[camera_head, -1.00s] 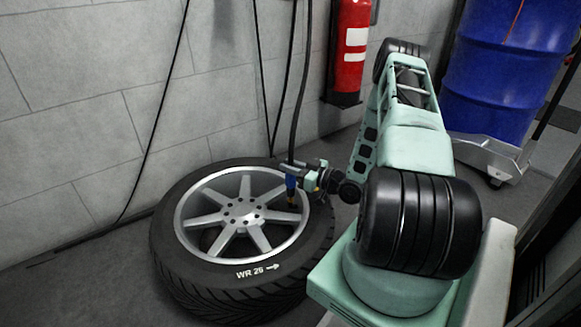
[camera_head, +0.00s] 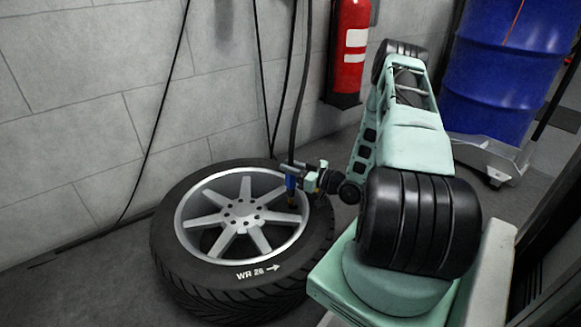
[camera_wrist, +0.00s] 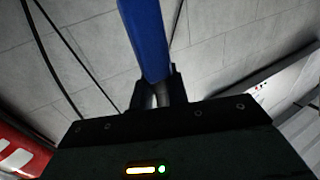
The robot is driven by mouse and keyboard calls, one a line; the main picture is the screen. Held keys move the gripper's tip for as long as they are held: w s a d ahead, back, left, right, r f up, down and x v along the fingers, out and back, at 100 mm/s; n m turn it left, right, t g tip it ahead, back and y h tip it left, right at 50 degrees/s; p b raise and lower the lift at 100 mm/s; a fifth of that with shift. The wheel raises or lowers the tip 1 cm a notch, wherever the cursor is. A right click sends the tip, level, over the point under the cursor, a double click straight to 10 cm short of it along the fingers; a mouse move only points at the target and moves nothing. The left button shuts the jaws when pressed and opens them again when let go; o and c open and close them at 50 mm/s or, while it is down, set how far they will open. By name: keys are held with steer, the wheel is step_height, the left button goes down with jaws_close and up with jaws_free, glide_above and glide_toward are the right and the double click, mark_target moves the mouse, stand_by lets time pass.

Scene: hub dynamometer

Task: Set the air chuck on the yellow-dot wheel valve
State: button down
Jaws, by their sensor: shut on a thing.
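The wheel (camera_head: 175,262) lies flat on the floor, with a silver spoked rim and a black tyre marked "WR 26" and an arrow. My gripper (camera_head: 292,186) is over the right side of the rim. It is shut on the blue air chuck (camera_head: 291,184), which hangs upright with a brass tip pointing down near the rim edge. In the wrist view the blue chuck body (camera_wrist: 146,40) stands between the two dark fingers (camera_wrist: 156,92). The valve and any yellow dot cannot be made out; I cannot tell whether the tip touches the valve.
A black hose (camera_head: 300,95) runs up from the chuck beside the grey block wall (camera_head: 80,90). A red fire extinguisher (camera_head: 348,50) hangs on the wall behind. A blue drum (camera_head: 500,80) stands on a wheeled dolly (camera_head: 490,155) at the right.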

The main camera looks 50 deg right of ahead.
steer(key=shift+f+b, duration=0.5)
steer(key=shift+f, duration=0.25)
stand_by(0.3)
steer(key=c, duration=1.6)
jaws_free()
steer(key=shift+c, duration=0.2)
steer(key=shift+s, duration=0.1)
steer(key=s+d+p, duration=0.1)
steer(key=s+p, duration=0.1)
steer(key=s, duration=0.8)
steer(key=shift+s+d, duration=0.35)
